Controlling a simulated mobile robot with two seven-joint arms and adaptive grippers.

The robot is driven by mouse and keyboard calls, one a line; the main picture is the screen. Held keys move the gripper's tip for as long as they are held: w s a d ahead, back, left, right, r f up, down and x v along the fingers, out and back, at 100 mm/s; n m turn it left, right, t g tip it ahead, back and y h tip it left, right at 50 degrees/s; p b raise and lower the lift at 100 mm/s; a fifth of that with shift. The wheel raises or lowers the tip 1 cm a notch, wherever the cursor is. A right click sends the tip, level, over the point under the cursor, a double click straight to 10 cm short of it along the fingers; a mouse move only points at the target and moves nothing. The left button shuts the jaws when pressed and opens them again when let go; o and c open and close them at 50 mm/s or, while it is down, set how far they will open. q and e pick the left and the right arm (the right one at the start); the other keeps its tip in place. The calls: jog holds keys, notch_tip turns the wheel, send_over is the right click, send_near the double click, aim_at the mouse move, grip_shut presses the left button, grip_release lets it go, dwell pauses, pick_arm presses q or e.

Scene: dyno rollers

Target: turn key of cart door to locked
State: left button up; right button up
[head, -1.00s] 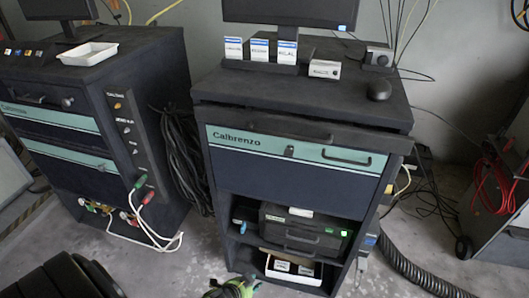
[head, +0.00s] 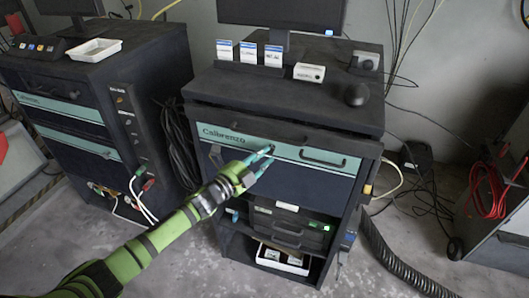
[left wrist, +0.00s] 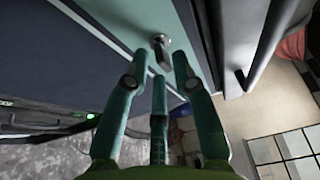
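The cart (head: 280,115) labelled Calbrenzo has a door with a teal strip (head: 235,139) and a dark panel. In the left wrist view the key (left wrist: 161,52) shows as a small dark tab on a round silver lock (left wrist: 160,38) in the teal strip. My right gripper is out of view.
A door handle (head: 322,158) sits right of the lock, beneath the cart's overhanging top. A second cart (head: 85,100) stands at left, with cables between the carts. A black hose (head: 395,265) lies on the floor at right.

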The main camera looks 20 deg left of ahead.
pick_arm(q)
jog(key=shift+x, duration=0.85)
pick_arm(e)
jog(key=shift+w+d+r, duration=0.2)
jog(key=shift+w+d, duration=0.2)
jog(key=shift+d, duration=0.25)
pick_arm(q)
grip_shut()
jog(key=shift+f, duration=0.1)
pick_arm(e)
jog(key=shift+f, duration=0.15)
